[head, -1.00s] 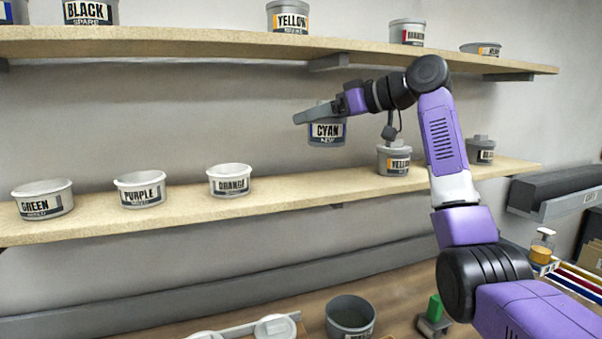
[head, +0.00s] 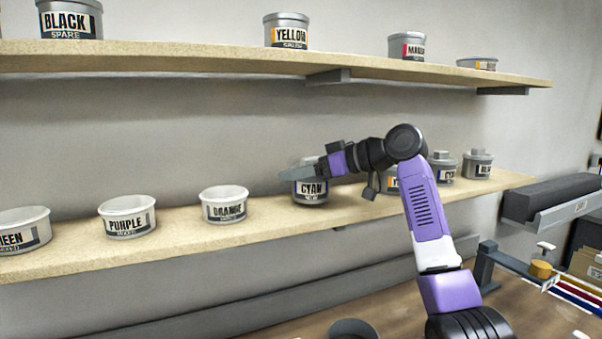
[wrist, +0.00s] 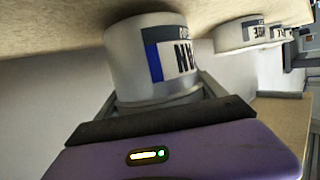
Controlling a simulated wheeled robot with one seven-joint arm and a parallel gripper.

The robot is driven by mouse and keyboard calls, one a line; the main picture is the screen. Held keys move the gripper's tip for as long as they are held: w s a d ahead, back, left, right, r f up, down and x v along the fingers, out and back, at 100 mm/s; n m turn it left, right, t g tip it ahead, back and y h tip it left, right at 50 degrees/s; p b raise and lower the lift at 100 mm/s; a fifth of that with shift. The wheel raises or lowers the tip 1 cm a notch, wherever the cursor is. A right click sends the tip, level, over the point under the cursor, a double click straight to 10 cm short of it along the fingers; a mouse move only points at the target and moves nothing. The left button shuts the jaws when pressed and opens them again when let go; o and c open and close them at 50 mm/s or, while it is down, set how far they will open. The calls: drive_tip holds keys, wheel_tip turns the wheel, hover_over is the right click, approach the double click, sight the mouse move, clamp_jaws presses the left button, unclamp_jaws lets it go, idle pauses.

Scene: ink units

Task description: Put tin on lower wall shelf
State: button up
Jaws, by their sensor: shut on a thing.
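The purple tin (head: 127,217) and green tin (head: 24,230) stand to the left on the lower shelf. More tins (head: 478,164) stand to the right, partly behind my arm. The upper shelf (head: 200,58) overhangs with several tins. Bare shelf shows beside the cyan tin.

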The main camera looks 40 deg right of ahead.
drive_tip(key=shift+f, duration=0.35)
drive_tip(key=o, duration=2)
drive_tip(key=shift+f, duration=0.2)
drive_tip(key=shift+c, duration=0.2)
drive_tip(key=shift+s+r, duration=0.1)
drive_tip(key=shift+r, duration=0.05)
drive_tip(key=b+v, duration=0.2)
drive_tip(key=v, duration=1)
drive_tip(key=shift+b, duration=0.3)
drive_tip(key=shift+a, duration=0.1)
drive_tip(key=shift+s, duration=0.1)
